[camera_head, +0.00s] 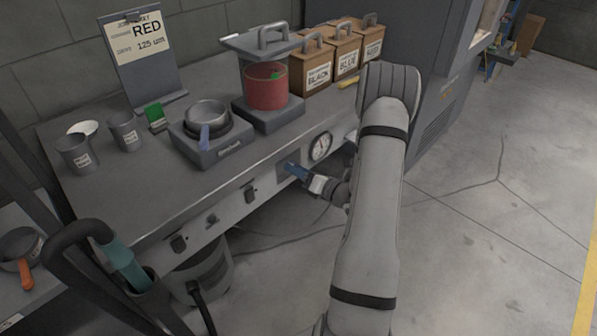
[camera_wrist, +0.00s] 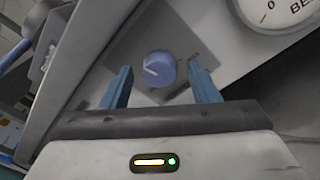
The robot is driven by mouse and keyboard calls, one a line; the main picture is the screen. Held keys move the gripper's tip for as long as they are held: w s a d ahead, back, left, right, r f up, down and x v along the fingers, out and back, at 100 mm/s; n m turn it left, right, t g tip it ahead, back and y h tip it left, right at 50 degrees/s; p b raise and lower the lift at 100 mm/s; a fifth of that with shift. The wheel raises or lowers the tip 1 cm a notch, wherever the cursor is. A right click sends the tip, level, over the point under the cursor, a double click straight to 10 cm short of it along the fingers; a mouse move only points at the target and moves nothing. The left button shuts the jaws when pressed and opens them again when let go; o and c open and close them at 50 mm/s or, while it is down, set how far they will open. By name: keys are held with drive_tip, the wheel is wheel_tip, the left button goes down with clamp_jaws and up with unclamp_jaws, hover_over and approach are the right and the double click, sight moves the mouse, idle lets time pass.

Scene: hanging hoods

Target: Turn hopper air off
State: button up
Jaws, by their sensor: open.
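The hopper air control appears in the wrist view as a round blue-grey knob (camera_wrist: 159,69) with a pale pointer mark, on a grey square plate (camera_wrist: 128,52). My gripper (camera_wrist: 162,86) is open, with one blue finger on each side of the knob; I cannot tell whether either finger touches it. In the head view my gripper (camera_head: 296,172) is at the bench's front panel, left of the round gauge (camera_head: 320,146), and hides the knob. The gauge also shows in the wrist view (camera_wrist: 285,12). Plate lettering is too small to read.
On the bench (camera_head: 150,200) stand a red hopper (camera_head: 266,86), a scale with a pan (camera_head: 207,142), grey cups (camera_head: 76,153), a sign (camera_head: 143,58) and labelled boxes (camera_head: 313,68). Switches (camera_head: 250,193) line the front panel. The floor at right (camera_head: 480,215) is clear.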

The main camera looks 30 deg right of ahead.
drive_tip(key=shift+c, duration=0.5)
drive_tip(key=c, duration=0.9)
drive_tip(key=shift+n, duration=0.3)
drive_tip(key=n+b, duration=0.6)
drive_tip(key=b, duration=0.2)
drive_tip(key=n+h+b, duration=0.1)
drive_tip(key=n+b, duration=0.5)
drive_tip(key=b, duration=0.1)
drive_tip(key=n+b, duration=0.7)
drive_tip(key=b, duration=0.1)
drive_tip(key=shift+s+a+h+b, duration=0.1)
drive_tip(key=shift+a+h+b, duration=0.15)
drive_tip(key=shift+h+b, duration=0.15)
drive_tip(key=shift+n, duration=0.3)
